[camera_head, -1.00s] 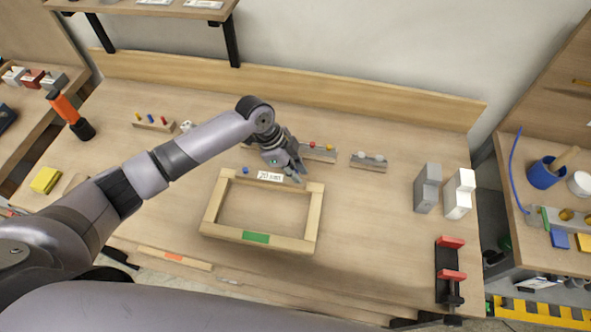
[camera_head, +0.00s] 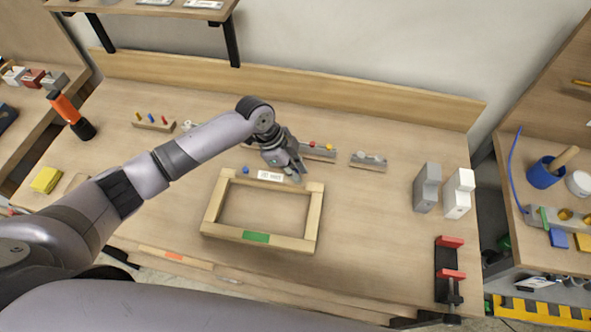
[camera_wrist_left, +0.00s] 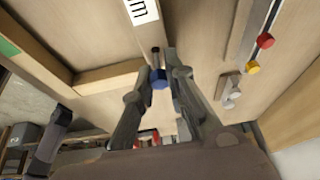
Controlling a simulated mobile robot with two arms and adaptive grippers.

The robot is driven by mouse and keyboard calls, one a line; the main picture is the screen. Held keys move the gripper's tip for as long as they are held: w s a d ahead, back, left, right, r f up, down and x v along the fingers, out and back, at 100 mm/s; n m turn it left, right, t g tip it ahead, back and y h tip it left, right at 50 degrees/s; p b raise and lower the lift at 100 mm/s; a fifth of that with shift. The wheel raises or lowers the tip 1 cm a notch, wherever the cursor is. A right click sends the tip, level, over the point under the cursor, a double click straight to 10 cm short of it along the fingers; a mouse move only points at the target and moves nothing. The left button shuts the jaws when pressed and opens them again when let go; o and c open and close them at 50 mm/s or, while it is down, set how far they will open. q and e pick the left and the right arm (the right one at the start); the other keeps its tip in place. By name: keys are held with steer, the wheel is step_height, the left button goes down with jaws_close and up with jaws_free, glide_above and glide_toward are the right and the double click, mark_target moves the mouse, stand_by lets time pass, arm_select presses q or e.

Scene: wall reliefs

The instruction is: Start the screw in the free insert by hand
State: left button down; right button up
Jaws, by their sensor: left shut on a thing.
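A wooden frame (camera_head: 211,207) lies on the bench, with a white label and a green patch on its rails. My left gripper (camera_head: 299,176) is at the frame's far right corner, fingers pointing down. In the left wrist view, my left gripper (camera_wrist_left: 162,68) is shut on a blue-headed screw (camera_wrist_left: 158,79). A dark shank shows beyond its head. I cannot tell whether the tip touches the frame; the insert is hidden. My right gripper is not in view.
Behind the gripper stand a rail with red and yellow knobs (camera_head: 318,152) and a grey-knobbed rail (camera_head: 369,161). The bench between frame and blocks is clear.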

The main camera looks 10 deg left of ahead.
arm_select(q)
steer(key=shift+f+b, duration=0.3)
steer(key=shift+f, duration=0.25)
stand_by(0.4)
steer(key=c, duration=1.5)
jaws_free()
steer(key=shift+c, duration=0.2)
steer(key=v, duration=1.2)
